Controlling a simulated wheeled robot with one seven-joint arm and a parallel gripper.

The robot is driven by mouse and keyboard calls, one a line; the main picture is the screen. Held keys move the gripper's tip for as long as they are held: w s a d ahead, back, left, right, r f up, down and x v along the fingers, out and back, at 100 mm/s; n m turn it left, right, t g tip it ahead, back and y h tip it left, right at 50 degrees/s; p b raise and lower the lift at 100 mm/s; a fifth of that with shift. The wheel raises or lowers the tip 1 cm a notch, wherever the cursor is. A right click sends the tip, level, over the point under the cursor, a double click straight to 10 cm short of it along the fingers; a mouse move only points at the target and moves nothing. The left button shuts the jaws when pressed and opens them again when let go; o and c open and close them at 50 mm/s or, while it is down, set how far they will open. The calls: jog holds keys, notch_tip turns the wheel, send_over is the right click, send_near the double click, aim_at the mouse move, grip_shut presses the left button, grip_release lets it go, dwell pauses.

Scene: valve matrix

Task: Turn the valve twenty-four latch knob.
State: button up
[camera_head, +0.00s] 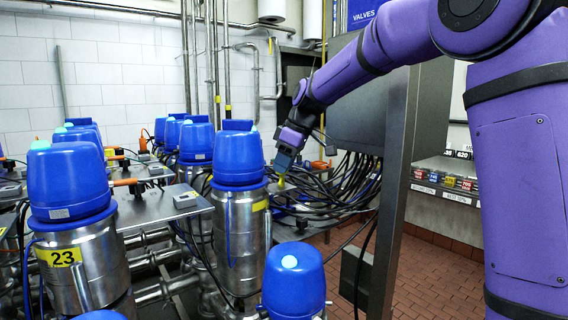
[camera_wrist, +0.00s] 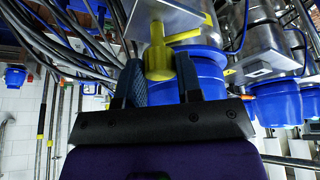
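The yellow latch knob (camera_wrist: 158,62) shows in the wrist view, with a stem leading up toward a silver housing. In the head view a small yellow part, which looks like the same knob (camera_head: 281,184), sits right of a blue-capped steel valve (camera_head: 238,160). That valve's number is not readable. My gripper (camera_head: 284,160) is just above the knob in the head view. In the wrist view its two blue fingers (camera_wrist: 158,68) are apart, one on each side of the knob's end, with visible gaps. Contact cannot be made out.
Valve 23 (camera_head: 70,190) stands at left, and another blue cap (camera_head: 293,280) at bottom centre. A bundle of black cables (camera_head: 335,180) hangs right of the knob. A grey cabinet post (camera_head: 392,180) stands farther right. Flat metal plates (camera_head: 155,207) lie between the valves.

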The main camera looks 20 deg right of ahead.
jog(key=shift+c, duration=1.3)
jog(key=shift+m, duration=0.3)
jog(key=m+t+h, duration=0.1)
jog(key=m, duration=0.2)
jog(key=shift+s+a, duration=0.1)
jog(key=shift+a, duration=0.05)
jog(key=m, duration=0.2)
jog(key=m+h, duration=0.1)
jog(key=m, duration=0.2)
jog(key=shift+a+t+h, duration=0.1)
jog(key=shift+t+h, duration=0.2)
jog(key=shift+t, duration=0.1)
jog(key=m+h, duration=0.1)
jog(key=m, duration=0.3)
jog(key=shift+a+h, duration=0.1)
jog(key=shift+h, duration=0.3)
jog(key=shift+a+r+m+g+h, duration=0.15)
jog(key=shift+m+h, duration=0.3)
jog(key=shift+m, duration=0.8)
jog(key=shift+d+f+m+g+h, duration=0.15)
jog(key=shift+m+h, duration=0.3)
jog(key=shift+m, duration=0.8)
jog(key=shift+a, duration=0.1)
